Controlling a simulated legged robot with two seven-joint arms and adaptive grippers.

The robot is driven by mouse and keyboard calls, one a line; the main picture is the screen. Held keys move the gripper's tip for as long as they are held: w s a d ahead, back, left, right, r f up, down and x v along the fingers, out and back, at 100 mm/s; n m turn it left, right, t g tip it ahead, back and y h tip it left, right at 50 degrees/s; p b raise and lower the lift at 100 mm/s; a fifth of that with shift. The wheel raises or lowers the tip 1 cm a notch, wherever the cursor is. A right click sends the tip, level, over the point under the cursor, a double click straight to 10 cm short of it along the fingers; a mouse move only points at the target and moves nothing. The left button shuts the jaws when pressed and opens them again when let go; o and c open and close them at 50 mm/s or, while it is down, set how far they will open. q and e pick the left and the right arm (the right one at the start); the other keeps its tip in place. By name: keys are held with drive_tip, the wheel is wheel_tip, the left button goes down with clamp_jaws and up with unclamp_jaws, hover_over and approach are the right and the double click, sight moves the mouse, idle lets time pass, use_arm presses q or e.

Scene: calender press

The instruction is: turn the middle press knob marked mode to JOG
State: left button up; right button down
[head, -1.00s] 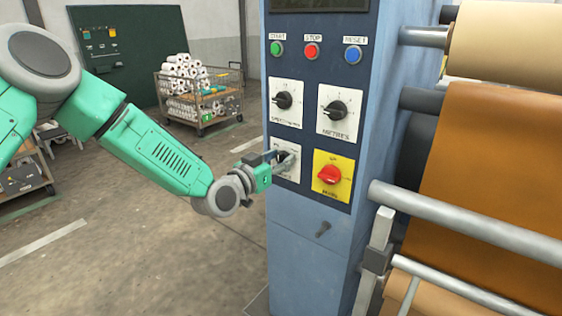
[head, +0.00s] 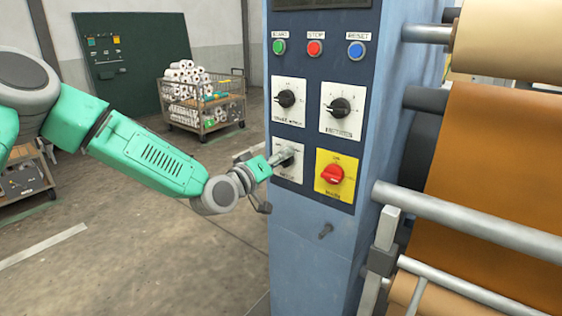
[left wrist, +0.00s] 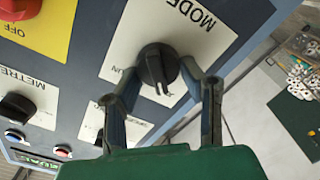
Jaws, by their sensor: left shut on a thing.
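The mode knob (left wrist: 157,65) is black and round with a raised grip, on a white plate (left wrist: 205,42) lettered MODE in the left wrist view. My left gripper (left wrist: 160,77) has one finger on either side of this knob and is shut on it. In the head view the left gripper (head: 277,161) reaches the lower left white plate (head: 291,176) and covers most of the knob. Part of a word ending in "UN" shows beside the knob in the left wrist view. I cannot read a JOG mark. My right gripper is not in view.
Two black knobs (head: 287,98) (head: 340,107) sit above, and a red knob on a yellow plate (head: 332,174) is to the right. Green, red and blue buttons (head: 315,47) top the panel. Rollers (head: 470,220) stand at right. A cart (head: 203,97) is behind on open floor.

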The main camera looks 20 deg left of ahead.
use_arm(q)
drive_tip(key=shift+f, duration=0.25)
drive_tip(key=shift+a, duration=0.1)
drive_tip(key=o, duration=1.1)
drive_tip(key=shift+c, duration=0.2)
drive_tip(key=shift+o, duration=0.4)
drive_tip(key=shift+a+r, duration=0.1)
drive_tip(key=v, duration=1.2)
drive_tip(key=shift+w, duration=0.1)
